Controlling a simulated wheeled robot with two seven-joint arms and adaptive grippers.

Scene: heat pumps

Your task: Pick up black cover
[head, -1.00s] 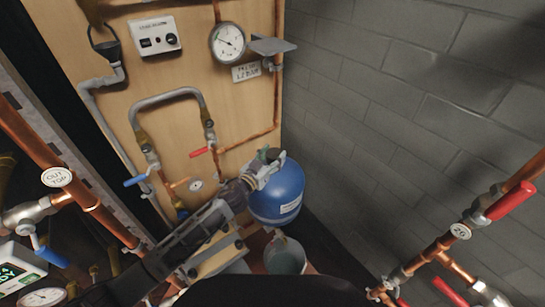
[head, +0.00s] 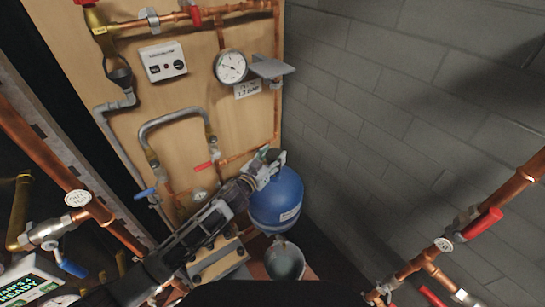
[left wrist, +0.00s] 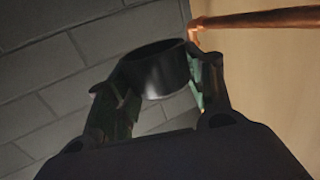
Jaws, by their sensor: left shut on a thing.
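The black cover (left wrist: 160,73) is a short, dark round cap or ring, seen between the two fingers of my left gripper (left wrist: 157,95) in the left wrist view. The fingers are shut on its sides. In the head view my left gripper (head: 268,165) is at the top of the blue tank (head: 277,203), with the arm reaching in from the lower left. The cover is small and largely hidden by the gripper there. I cannot tell whether it touches the tank. My right gripper is not in view.
A wooden board (head: 185,95) carries copper pipes, a pressure gauge (head: 230,67) and a grey shelf (head: 271,68). Pipes with a red-handled valve (head: 481,226) stand at the right, before a block wall (head: 400,110).

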